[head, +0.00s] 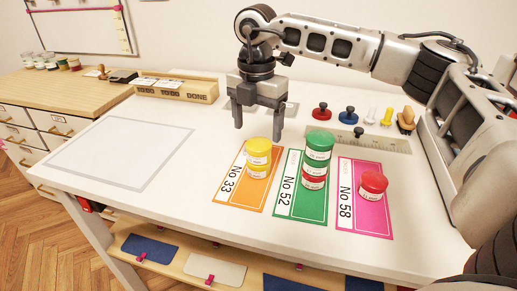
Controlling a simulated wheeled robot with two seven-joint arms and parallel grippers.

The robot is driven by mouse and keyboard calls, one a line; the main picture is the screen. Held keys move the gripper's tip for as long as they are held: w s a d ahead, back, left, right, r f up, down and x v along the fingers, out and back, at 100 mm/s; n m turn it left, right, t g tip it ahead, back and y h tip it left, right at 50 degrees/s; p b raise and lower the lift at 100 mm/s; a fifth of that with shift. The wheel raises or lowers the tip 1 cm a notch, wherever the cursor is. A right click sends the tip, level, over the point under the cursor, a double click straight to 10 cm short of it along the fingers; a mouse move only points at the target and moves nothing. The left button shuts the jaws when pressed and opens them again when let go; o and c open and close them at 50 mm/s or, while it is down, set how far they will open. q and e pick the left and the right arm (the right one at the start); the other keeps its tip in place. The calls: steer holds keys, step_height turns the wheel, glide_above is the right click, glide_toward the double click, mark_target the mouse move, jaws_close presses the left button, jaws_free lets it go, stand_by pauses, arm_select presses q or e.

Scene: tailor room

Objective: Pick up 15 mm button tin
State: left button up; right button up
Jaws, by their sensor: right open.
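Small lidded tins stand on three coloured cards. Two yellow-lidded tins (258,146) are stacked on the orange No 33 card (229,193). A taller stack on the green No 52 card (301,205) has a green-lidded tin (319,141) on top and a red-lidded tin (314,172) low down. A single red-lidded tin (373,184) is on the pink No 58 card (370,215). The size print is too small for me to tell surely which tin is 15 mm. My right gripper (258,128) is open and empty, fingers down, just behind the yellow stack. My left gripper is out of view.
A steel ruler (385,143) lies behind the cards, with red and blue knobbed pieces (348,115) and other small tools beyond it. A wooden TO DO/DONE box (178,87) stands at the back. The white table's left has an empty outlined mat (122,152).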

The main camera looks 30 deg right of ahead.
mark_target(259, 143)
steer(key=shift+s+d+f+p, duration=0.1)
steer(key=shift+f+p, duration=0.2)
steer(key=shift+f, duration=1.3)
steer(key=shift+d+f+p, duration=0.1)
steer(key=shift+f+p, duration=0.15)
steer(key=shift+f, duration=1.3)
steer(key=shift+c, duration=0.4)
steer(key=c, duration=1)
